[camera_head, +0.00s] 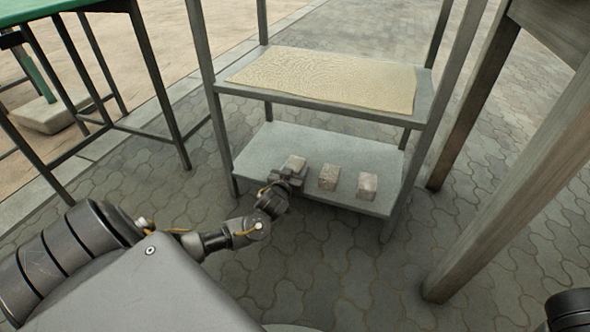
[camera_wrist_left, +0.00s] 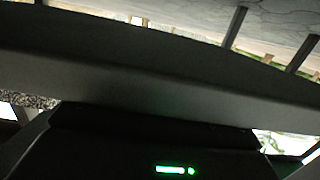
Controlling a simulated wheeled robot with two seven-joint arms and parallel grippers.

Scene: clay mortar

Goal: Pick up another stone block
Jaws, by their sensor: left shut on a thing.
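Three small stone blocks are on the lower shelf (camera_head: 255,150) of a grey metal rack. My left gripper (camera_head: 290,173) reaches the front left of this shelf and is shut on the leftmost stone block (camera_head: 295,163). The gripper partly hides that block. I cannot tell whether the block still touches the shelf. The middle stone block (camera_head: 328,177) and the right stone block (camera_head: 367,186) stand apart from it, to its right, near the shelf's front edge. The left wrist view is mostly filled by a dark surface, and no block can be made out there. My right gripper is not seen.
The rack's upper shelf (camera_head: 225,88) carries a beige textured mat (camera_head: 330,78) and lies above the blocks. Rack posts stand at both sides. A green-topped table (camera_head: 60,8) is at the upper left. A wooden table's thick leg (camera_head: 500,190) stands at the right.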

